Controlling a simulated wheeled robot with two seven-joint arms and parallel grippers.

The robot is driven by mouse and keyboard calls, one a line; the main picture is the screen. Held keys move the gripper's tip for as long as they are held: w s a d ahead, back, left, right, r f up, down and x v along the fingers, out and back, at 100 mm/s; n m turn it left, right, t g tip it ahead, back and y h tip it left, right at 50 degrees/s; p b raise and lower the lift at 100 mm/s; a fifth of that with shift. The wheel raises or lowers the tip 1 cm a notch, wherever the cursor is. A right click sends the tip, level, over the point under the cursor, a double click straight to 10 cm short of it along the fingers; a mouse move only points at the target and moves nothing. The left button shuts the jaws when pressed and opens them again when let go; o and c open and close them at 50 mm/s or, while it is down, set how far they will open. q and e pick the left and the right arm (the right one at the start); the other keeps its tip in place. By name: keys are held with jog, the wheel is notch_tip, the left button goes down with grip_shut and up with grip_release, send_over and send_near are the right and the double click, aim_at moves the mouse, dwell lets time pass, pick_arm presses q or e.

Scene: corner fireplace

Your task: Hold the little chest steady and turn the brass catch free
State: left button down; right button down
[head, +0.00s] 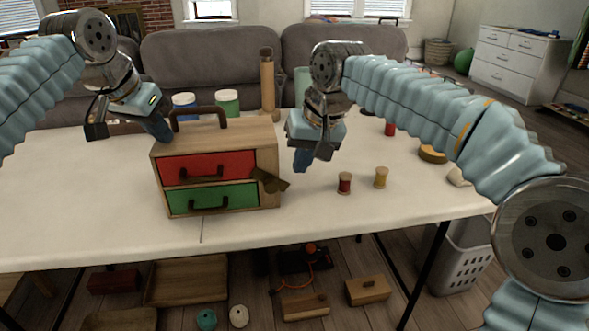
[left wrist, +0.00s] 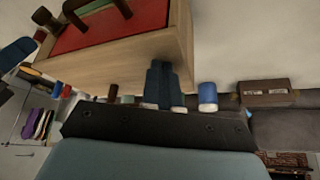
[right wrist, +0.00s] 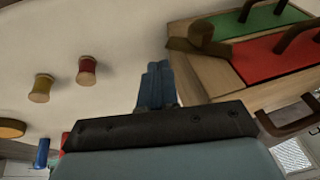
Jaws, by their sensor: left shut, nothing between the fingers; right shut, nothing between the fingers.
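The little chest (head: 215,137) is a wooden box on the white table, with a red drawer above a green drawer and a dark handle on top. The brass catch (head: 270,181), a brown bar on a round pivot, sits at the front right edge beside the drawers; it also shows in the right wrist view (right wrist: 203,36). My left gripper (head: 163,135) is shut and empty at the chest's left side; I cannot tell whether it touches. Its fingers overlap the side panel in the left wrist view (left wrist: 163,75). My right gripper (head: 301,166) is shut and empty, apart from the chest's right side.
A red spool (head: 344,183) and a yellow spool (head: 381,177) stand right of the chest. Jars with blue (head: 184,100) and green (head: 228,102) parts and a tall brown cylinder (head: 267,84) stand behind it. The table's front left is clear.

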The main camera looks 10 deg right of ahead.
jog(key=shift+a+f, duration=0.75)
jog(key=shift+f, duration=0.3)
jog(key=shift+d+f+y, duration=0.3)
jog(key=shift+f+y, duration=0.4)
jog(key=shift+y, duration=0.6)
jog(key=shift+f, duration=1)
jog(key=shift+a+f, duration=0.1)
jog(key=shift+f, duration=0.2)
jog(key=shift+r, duration=0.15)
dwell(0.5)
